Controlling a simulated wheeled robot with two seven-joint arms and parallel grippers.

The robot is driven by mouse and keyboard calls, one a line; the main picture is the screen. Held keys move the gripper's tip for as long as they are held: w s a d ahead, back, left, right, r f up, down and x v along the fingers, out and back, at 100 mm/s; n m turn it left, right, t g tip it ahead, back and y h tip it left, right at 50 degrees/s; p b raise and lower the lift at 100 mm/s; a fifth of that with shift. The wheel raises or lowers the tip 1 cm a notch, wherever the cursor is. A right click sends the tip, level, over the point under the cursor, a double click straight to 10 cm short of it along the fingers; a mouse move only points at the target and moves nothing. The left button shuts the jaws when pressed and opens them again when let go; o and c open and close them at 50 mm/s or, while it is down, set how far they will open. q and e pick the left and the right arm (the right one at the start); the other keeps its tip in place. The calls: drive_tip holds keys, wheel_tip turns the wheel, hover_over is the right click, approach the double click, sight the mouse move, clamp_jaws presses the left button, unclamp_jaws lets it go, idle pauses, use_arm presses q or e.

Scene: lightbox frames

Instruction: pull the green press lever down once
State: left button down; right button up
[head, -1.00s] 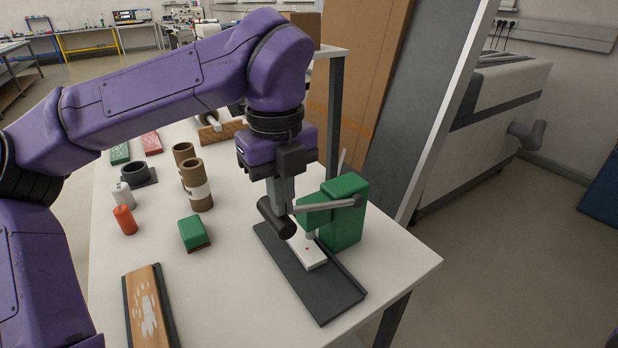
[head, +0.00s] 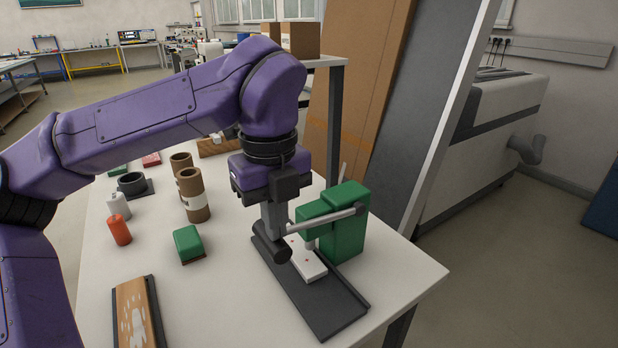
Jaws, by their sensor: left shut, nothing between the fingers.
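The green press (head: 343,222) stands on a dark base plate (head: 325,310) near the right edge of the white table. Its grey lever arm (head: 325,220) slopes down to the left from the pivot and ends in a black cylindrical handle (head: 271,243). My left gripper (head: 274,228) points down at the handle from above, its fingers shut with nothing between them. The fingertips appear to touch the handle's top; the exact contact is hard to see. A white card (head: 308,264) with red marks lies under the press ram. My right gripper is not in view.
Left of the press on the table (head: 220,300) are a green block (head: 188,243), brown tubes (head: 194,195), an orange bottle (head: 119,230), a white bottle (head: 118,206) and a wooden board (head: 138,318). A tall panel (head: 420,120) leans behind the table.

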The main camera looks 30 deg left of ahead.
use_arm(q)
drive_tip(key=shift+f+b, duration=1.05)
drive_tip(key=shift+f, duration=0.1)
wheel_tip(320, 180, up, 17)
drive_tip(key=w+d+p, duration=0.1)
drive_tip(key=w+p, duration=0.1)
drive_tip(key=p, duration=1.2)
drive_tip(key=shift+w+d+r, duration=0.15)
drive_tip(key=shift+w+d, duration=0.1)
